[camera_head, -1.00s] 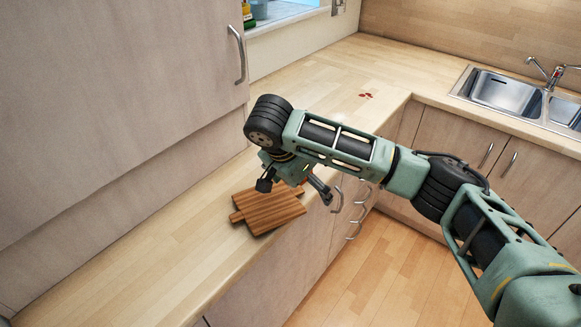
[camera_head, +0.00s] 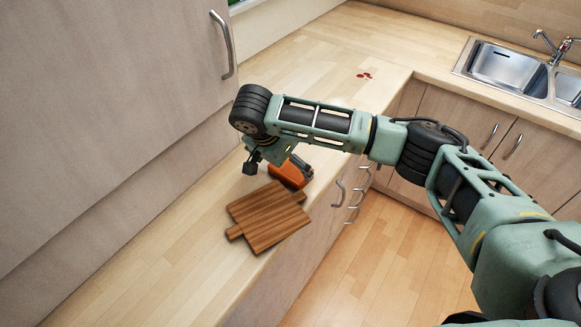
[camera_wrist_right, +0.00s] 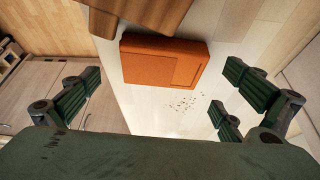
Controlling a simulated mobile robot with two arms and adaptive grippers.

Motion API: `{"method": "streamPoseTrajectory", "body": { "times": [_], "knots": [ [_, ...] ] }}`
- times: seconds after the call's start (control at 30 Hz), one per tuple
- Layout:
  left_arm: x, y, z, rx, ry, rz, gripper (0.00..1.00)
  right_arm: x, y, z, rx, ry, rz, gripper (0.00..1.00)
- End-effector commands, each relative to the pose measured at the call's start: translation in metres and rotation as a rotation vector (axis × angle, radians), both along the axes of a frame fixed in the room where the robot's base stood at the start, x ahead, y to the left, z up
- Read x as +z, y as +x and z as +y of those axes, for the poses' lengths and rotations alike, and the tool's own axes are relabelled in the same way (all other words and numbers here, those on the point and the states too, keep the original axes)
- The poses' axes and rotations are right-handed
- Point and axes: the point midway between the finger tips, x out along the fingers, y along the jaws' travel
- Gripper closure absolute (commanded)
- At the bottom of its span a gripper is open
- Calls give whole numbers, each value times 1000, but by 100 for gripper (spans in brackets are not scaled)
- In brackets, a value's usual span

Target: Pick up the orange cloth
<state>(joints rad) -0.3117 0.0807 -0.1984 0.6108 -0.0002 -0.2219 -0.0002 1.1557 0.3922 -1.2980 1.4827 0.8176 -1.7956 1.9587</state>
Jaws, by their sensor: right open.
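The orange cloth (camera_head: 290,175) lies folded on the worktop, directly beyond the cutting board and partly hidden by my right gripper in the head view. In the right wrist view the cloth (camera_wrist_right: 165,62) is a flat folded rectangle between and ahead of the fingers. My right gripper (camera_head: 278,168) is open above the cloth, its fingers spread wider than it; the right wrist view shows the open fingers (camera_wrist_right: 160,95) with nothing between them. My left gripper is not in view.
A wooden cutting board (camera_head: 268,216) lies close beside the cloth at the worktop's front edge. Small dark crumbs (camera_wrist_right: 183,103) lie near the cloth. Red spots (camera_head: 364,75) mark the worktop (camera_head: 165,255). A tall cabinet (camera_head: 110,100) stands at left; a sink (camera_head: 503,66) is at back right.

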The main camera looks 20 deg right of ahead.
Motion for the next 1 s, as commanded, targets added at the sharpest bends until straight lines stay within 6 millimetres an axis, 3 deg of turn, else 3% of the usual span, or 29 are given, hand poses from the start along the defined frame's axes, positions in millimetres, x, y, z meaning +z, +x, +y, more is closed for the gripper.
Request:
{"method": "streamPoseTrajectory", "body": {
  "times": [0.2,0.47,0.9,1.0],
  "knots": [
    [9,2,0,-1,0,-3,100,-22,6,-10,-2,-2,1,0],
    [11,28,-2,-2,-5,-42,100,-26,6,-10,-1,0,0,0],
    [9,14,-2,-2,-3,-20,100,-25,6,-10,0,0,0,38],
    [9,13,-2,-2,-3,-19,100,-25,6,-10,0,-1,-1,39]
  ]
}}
